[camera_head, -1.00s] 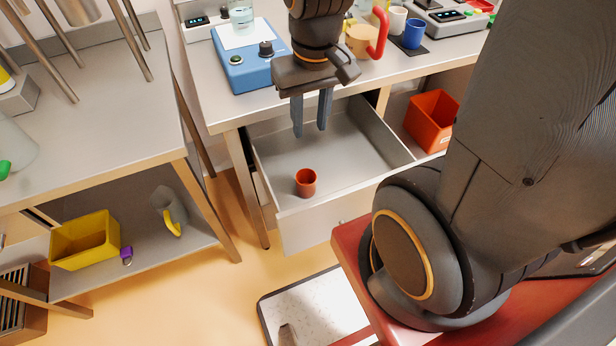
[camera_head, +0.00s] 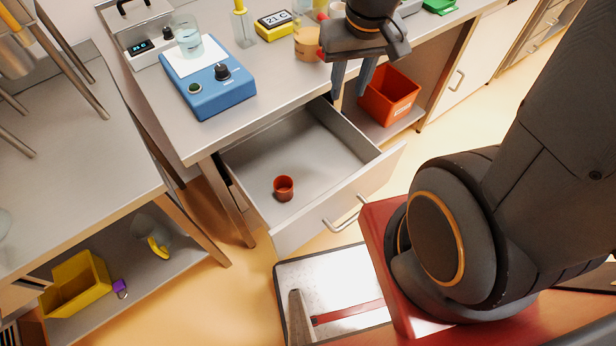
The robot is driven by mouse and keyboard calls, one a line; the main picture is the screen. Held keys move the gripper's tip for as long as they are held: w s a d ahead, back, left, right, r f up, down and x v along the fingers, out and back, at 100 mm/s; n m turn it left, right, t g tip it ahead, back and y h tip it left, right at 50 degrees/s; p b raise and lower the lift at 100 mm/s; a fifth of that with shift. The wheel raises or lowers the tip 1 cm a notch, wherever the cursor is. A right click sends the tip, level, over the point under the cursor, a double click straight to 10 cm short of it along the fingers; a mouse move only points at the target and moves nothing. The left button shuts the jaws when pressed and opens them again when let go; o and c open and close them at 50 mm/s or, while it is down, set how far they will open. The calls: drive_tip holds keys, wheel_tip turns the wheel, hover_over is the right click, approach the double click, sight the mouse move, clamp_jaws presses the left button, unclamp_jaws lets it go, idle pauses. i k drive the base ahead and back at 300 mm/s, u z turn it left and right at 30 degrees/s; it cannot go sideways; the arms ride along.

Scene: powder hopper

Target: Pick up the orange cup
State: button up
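The orange cup (camera_head: 284,188), a small reddish-orange cup, stands upright in the open drawer (camera_head: 318,146), toward its front left. The drawer is pulled out below the grey worktop and holds nothing else that I can see. My gripper (camera_head: 351,82) points down, above and to the right of the cup, near the worktop's front edge and the drawer's back right. Its two fingers are apart with nothing between them. My gripper is well clear of the cup.
A blue stirrer (camera_head: 208,88) with a glass beaker (camera_head: 187,38) stands on the worktop. An orange-red bin (camera_head: 389,95) sits on the shelf right of the drawer. A yellow bin (camera_head: 76,284) is on the lower left shelf. The drawer front and side walls surround the cup.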

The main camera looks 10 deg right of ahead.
sight(283, 185)
drive_tip(key=z, duration=0.3)
drive_tip(key=k, duration=1.05)
drive_tip(key=u, duration=1.05)
drive_tip(key=i, duration=0.5)
drive_tip(key=z, duration=0.05)
